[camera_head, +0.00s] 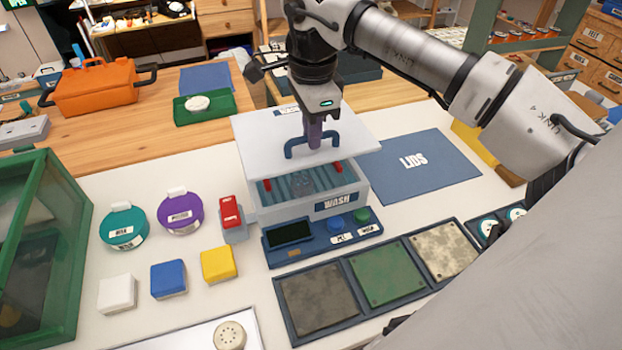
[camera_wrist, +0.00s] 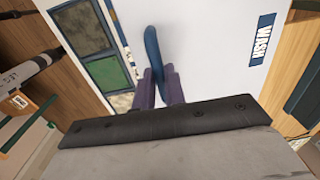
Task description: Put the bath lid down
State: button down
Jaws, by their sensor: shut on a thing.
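The bath lid (camera_head: 262,136) is a flat white panel with a blue bar handle (camera_head: 290,148). My gripper (camera_head: 315,142) is shut on that handle. In the wrist view the two purple fingers (camera_wrist: 158,88) close on the blue handle (camera_wrist: 152,45). The lid is over the rear of the wash bath (camera_head: 330,205), a pale box marked WASH, and seems raised above it. The bath's front part is open and shows a ribbed blue-grey inside. A dark blue mat marked LIDS (camera_head: 425,185) lies flat and bare to the right of the bath.
A control panel (camera_head: 290,240) with a blue and a green knob stands before the bath. A tray of three square plates (camera_head: 380,277) lies in front. A red-topped block (camera_head: 231,212) is close at left. A yellow object (camera_head: 480,150) is beyond the mat.

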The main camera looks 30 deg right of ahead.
jog(key=shift+f+b, duration=2.05)
jog(key=shift+f, duration=1.9)
jog(key=shift+f+b, duration=0.45)
jog(key=shift+f, duration=0.05)
jog(key=c, duration=1.5)
grip_release()
jog(key=shift+r, duration=0.1)
jog(key=shift+o, duration=0.2)
notch_tip(320, 180, up, 13)
jog(key=p, duration=0.8)
jog(key=shift+s+p, duration=0.1)
jog(key=shift+p, duration=0.3)
